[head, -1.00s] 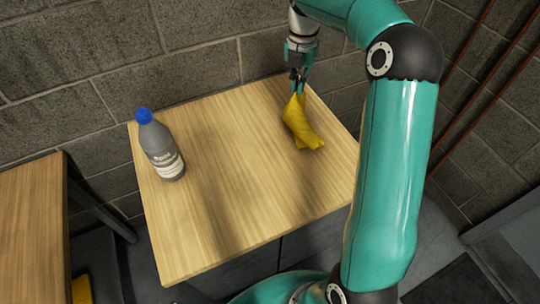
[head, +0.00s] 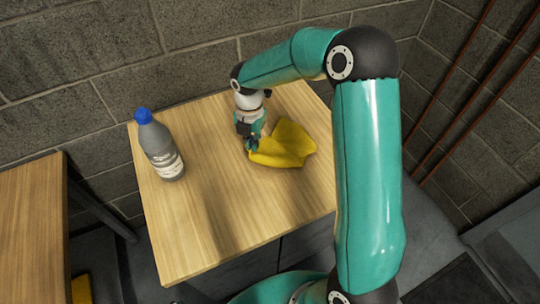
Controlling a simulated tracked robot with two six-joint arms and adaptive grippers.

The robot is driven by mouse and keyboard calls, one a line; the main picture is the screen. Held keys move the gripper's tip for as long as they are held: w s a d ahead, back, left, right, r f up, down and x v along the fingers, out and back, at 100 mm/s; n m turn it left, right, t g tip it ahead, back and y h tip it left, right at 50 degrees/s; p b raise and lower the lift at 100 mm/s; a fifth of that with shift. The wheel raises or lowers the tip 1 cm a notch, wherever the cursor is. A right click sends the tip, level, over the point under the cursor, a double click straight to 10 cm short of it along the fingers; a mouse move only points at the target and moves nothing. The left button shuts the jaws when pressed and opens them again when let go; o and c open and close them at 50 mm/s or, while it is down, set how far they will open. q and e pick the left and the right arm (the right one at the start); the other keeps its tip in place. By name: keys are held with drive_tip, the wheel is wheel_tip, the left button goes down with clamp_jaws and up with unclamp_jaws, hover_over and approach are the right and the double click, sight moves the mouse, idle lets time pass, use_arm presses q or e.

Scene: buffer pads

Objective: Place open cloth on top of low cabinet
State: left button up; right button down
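The yellow cloth (head: 285,146) lies on the wooden top of the low cabinet (head: 215,210), right of its middle. It looks more spread than bunched, with some folds. My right gripper (head: 251,148) is low over the top at the cloth's left edge, and its fingertips meet that edge. The fingers are small and partly hidden, so their closing on the cloth is hard to see. My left gripper is not in view.
A grey bottle with a blue cap (head: 160,145) stands on the cabinet's left side, left of my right gripper. Another wooden surface (head: 32,230) is at the far left. A block wall (head: 200,50) runs behind. The front of the top is clear.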

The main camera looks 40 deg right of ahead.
drive_tip(key=a+f, duration=0.4)
drive_tip(key=a, duration=0.1)
drive_tip(key=w+a+f, duration=0.1)
drive_tip(key=a+f, duration=0.2)
drive_tip(key=c, duration=0.9)
unclamp_jaws()
drive_tip(key=shift+w+a+r+p, duration=0.1)
drive_tip(key=shift+a+r+p, duration=0.15)
drive_tip(key=shift+r+p, duration=0.35)
drive_tip(key=shift+a+r+p, duration=0.2)
drive_tip(key=shift+r+p, duration=0.15)
drive_tip(key=shift+r, duration=0.4)
drive_tip(key=shift+w+a+r+p, duration=0.1)
drive_tip(key=shift+a+r+p, duration=0.15)
drive_tip(key=shift+r+p, duration=0.35)
drive_tip(key=a+r+p, duration=0.1)
drive_tip(key=r, duration=0.1)
drive_tip(key=r+p, duration=0.1)
drive_tip(key=r, duration=0.1)
drive_tip(key=a+r+p, duration=0.1)
drive_tip(key=r, duration=0.1)
drive_tip(key=shift+w+a+p, duration=0.1)
drive_tip(key=shift+a+p, duration=0.25)
